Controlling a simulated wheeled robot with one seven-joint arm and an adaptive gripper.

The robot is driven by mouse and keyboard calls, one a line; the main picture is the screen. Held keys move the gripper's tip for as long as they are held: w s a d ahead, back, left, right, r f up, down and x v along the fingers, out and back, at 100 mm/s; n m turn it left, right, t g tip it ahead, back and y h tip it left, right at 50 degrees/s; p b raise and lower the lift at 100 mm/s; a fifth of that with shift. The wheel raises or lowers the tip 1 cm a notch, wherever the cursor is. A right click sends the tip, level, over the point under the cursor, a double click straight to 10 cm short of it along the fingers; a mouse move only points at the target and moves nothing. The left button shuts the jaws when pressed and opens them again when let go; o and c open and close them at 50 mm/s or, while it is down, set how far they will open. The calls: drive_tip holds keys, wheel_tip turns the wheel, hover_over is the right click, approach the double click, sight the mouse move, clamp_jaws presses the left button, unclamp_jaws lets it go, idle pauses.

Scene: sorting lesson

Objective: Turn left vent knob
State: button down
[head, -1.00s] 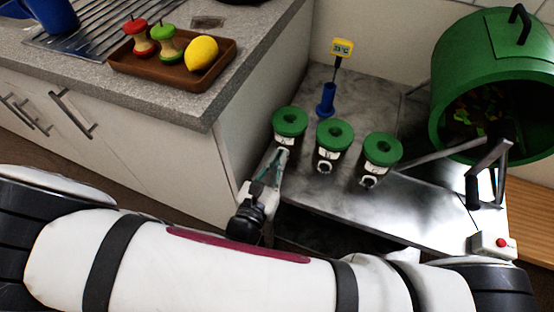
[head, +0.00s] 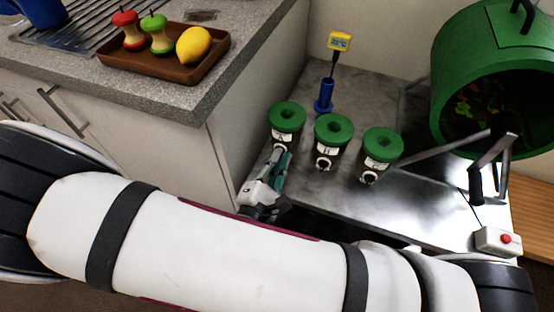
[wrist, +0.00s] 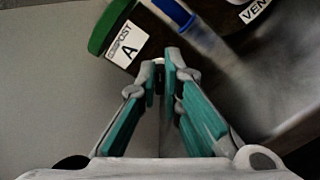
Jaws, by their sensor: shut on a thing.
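Three dark jars with green lids stand in a row. My gripper (head: 280,157) reaches to the front of this jar from below. In the wrist view my gripper (wrist: 168,66) has its fingertips close together at the jar's lower front, shut on the left vent knob, which is mostly hidden between them. The middle jar (head: 333,130) and the right jar (head: 380,143) have similar small knobs low at the front.
A blue holder with a yellow thermometer (head: 340,41) stands behind the jars. A green drum (head: 500,80) with a crank is at right, near a red-button box (head: 498,240). The counter at left carries a brown tray (head: 160,74) with fruit.

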drive_tip(key=m+b, duration=0.1)
drive_tip(key=m, duration=0.1)
drive_tip(key=m+b, duration=0.1)
drive_tip(key=m, duration=0.1)
drive_tip(key=shift+s+f+b, duration=0.1)
drive_tip(key=shift+f+b, duration=0.2)
drive_tip(key=shift+f, duration=0.05)
drive_tip(key=shift+d+f+m+b, duration=0.1)
drive_tip(key=shift+m+b, duration=1.05)
drive_tip(key=shift+m, duration=0.55)
drive_tip(key=c, duration=1.7)
unclamp_jaws()
drive_tip(key=v, duration=1.2)
